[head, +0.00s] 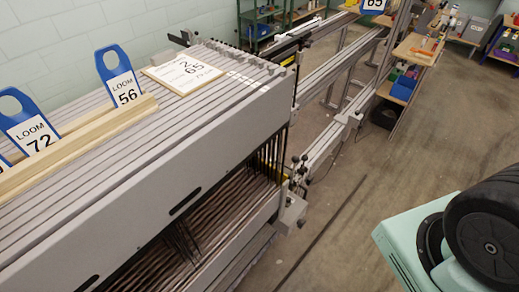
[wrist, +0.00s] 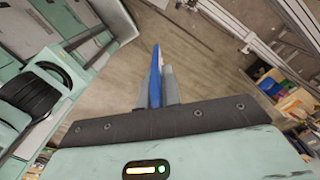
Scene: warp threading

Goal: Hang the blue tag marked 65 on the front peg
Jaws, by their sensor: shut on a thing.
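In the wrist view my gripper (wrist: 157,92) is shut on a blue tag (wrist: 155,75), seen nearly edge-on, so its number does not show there. In the head view the lower end of a blue-edged white tag marked 65 (head: 374,4) shows at the top edge. What holds it is cut off, and my gripper is not visible in that view. I cannot make out the front peg in either view.
Blue tags LOOM 56 (head: 122,82) and LOOM 72 (head: 32,130) stand in a wooden rack (head: 80,142) on the grey loom frames (head: 150,180). A card (head: 187,72) showing 2 and 65 lies behind. Shelves with bins (head: 408,75) stand beyond; the floor (head: 375,185) at right is open.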

